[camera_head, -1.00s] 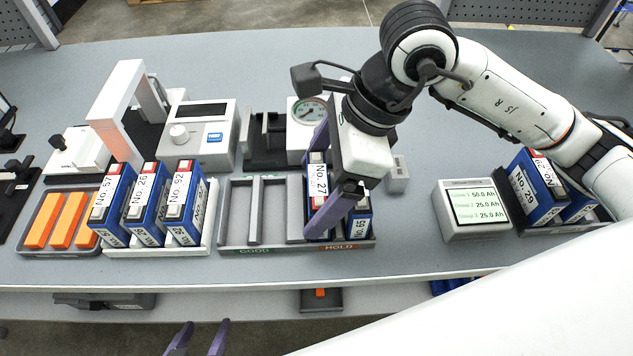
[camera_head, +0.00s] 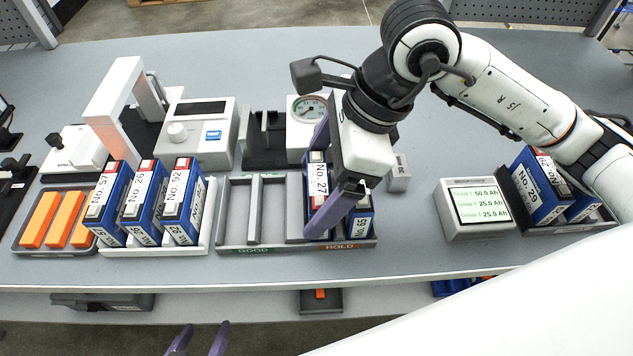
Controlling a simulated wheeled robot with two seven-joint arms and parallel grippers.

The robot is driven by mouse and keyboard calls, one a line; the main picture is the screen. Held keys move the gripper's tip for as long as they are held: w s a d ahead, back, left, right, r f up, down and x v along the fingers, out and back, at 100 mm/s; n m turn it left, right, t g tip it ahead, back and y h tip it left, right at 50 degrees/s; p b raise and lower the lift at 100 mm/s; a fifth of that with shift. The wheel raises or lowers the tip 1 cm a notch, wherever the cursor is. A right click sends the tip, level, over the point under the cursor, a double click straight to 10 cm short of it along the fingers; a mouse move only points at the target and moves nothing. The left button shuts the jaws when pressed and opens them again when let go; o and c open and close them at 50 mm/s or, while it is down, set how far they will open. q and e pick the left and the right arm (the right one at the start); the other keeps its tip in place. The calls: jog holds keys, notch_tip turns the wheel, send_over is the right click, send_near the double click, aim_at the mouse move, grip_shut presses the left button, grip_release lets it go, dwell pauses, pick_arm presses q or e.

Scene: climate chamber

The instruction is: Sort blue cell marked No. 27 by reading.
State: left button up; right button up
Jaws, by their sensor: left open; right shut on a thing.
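The blue cell marked No. 27 (camera_head: 318,178) stands upright in the HOLD side of the sorting tray (camera_head: 268,247). My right gripper (camera_head: 328,185) reaches down over it and is shut on it; its fingers and wrist hide part of the cell. A blue cell marked No. 65 (camera_head: 359,222) stands just to its right in the same side. The GOOD side of the tray is empty. A display (camera_head: 475,203) shows Group 1 50.0 Ah, Group 2 25.0 Ah and Group 3 25.0 Ah. My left gripper (camera_head: 198,340) is open and empty at the bottom edge, in front of the bench.
Cells No. 57 (camera_head: 102,205), No. 26 (camera_head: 140,205) and No. 92 (camera_head: 178,205) stand in a white rack left of the tray. Cell No. 29 (camera_head: 537,190) stands in a dark rack at right. A tester (camera_head: 197,133) and dial gauge (camera_head: 306,110) stand behind.

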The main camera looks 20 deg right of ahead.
jog(key=shift+r, duration=0.1)
jog(key=o, duration=1.4)
jog(key=shift+r+p, duration=2.3)
jog(key=shift+r, duration=1.4)
